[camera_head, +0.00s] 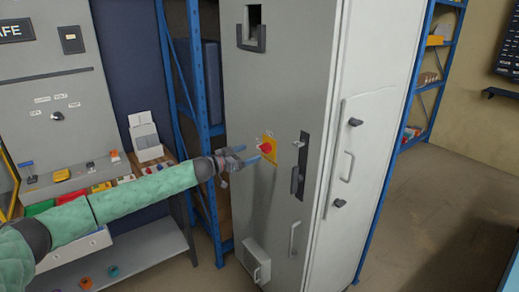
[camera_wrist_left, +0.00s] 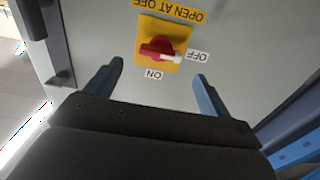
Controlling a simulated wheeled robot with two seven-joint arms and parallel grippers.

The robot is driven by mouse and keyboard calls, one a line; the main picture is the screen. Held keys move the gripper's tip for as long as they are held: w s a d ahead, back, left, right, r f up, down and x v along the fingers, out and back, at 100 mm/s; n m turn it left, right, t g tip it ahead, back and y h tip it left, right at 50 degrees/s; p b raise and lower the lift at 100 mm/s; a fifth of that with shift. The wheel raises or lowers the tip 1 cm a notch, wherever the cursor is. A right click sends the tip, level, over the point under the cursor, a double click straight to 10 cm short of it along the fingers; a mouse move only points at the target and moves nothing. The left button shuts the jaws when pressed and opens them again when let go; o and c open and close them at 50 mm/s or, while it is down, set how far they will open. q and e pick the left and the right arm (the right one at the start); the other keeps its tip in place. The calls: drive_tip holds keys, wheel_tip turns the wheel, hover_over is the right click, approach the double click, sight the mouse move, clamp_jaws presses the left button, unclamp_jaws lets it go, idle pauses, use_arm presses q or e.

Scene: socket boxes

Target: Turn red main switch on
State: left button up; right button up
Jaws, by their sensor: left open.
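The red main switch (camera_head: 267,148) is a red rotary knob on a yellow plate on the grey cabinet's front. In the left wrist view the red knob (camera_wrist_left: 155,51) shows upside down, with its white pointer toward the OFF label (camera_wrist_left: 198,57). The ON label (camera_wrist_left: 154,74) is on the side nearer my gripper. My left gripper (camera_head: 250,154) is just left of the switch, fingers pointing at it. In the left wrist view its two blue fingers (camera_wrist_left: 158,85) are open and empty, spread either side of the knob's line and apart from it. My right gripper is not in view.
The tall grey cabinet (camera_head: 280,55) has a black handle (camera_head: 298,165) right of the switch and a small box (camera_head: 256,260) low down. A blue shelf rack (camera_head: 203,75) stands left of it. A workbench (camera_head: 150,250) with coloured parts is further left. Floor at right is clear.

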sight(261, 149)
use_arm(q)
drive_tip(key=shift+p+x, duration=0.9)
drive_tip(key=shift+x, duration=2.15)
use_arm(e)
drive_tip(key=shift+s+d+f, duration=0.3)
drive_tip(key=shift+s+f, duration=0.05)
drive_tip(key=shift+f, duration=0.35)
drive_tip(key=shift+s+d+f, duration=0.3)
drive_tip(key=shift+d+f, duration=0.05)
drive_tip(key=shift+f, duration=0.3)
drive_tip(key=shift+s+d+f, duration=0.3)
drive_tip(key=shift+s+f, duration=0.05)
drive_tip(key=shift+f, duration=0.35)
use_arm(q)
drive_tip(key=c, duration=1)
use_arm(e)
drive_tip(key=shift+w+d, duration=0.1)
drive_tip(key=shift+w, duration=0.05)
